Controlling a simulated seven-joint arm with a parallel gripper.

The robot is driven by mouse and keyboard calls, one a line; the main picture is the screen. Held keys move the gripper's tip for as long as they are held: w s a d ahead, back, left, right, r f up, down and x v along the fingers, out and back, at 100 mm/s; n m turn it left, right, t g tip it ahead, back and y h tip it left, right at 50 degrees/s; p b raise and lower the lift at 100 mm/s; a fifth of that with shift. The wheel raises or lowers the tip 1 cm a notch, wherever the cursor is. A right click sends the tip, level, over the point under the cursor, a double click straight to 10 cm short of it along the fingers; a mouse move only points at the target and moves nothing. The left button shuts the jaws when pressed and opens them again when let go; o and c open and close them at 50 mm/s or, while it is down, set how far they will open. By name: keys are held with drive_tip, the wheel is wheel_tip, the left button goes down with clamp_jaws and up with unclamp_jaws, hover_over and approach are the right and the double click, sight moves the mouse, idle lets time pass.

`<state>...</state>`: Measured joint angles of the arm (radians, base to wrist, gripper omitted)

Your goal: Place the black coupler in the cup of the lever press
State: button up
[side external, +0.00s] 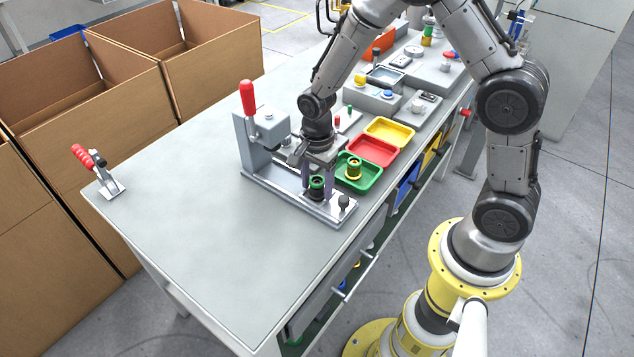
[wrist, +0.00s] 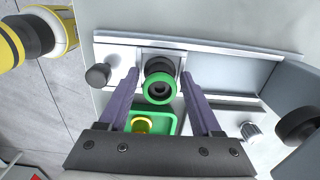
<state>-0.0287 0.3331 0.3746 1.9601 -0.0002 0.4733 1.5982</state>
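A black coupler with a green ring on top (side external: 317,183) stands between my gripper's fingers, above the base plate of the lever press (side external: 246,135). In the wrist view the coupler (wrist: 160,88) shows its green ring with a dark hole, and its black body behind. My gripper (side external: 318,187) points down around it; in the wrist view the purple fingers (wrist: 162,72) stand either side with a small gap to each. The gripper looks open. The cup under the coupler is hidden, so I cannot tell how it is seated.
A green tray (side external: 342,178) beside the press holds a yellow and black part (side external: 354,168). Red (side external: 374,151) and yellow (side external: 390,132) trays follow behind. The press has a red lever (side external: 248,98) and a dark knob (side external: 343,202). A toggle clamp (side external: 104,180) sits at left; the table front is clear.

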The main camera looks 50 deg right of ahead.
sight(317, 180)
drive_tip(key=shift+o, duration=0.2)
drive_tip(key=shift+r, duration=0.1)
wheel_tip(317, 180, up, 12)
drive_tip(key=s+r+n+t, duration=0.2)
drive_tip(key=s+r+n, duration=0.4)
drive_tip(key=s+n, duration=0.3)
drive_tip(key=s+d+r+n+t, duration=0.1)
drive_tip(key=s+r+n+t, duration=0.2)
drive_tip(key=s+r+n, duration=0.3)
drive_tip(key=s+n, duration=0.3)
drive_tip(key=s, duration=0.1)
drive_tip(key=shift+s+t, duration=0.3)
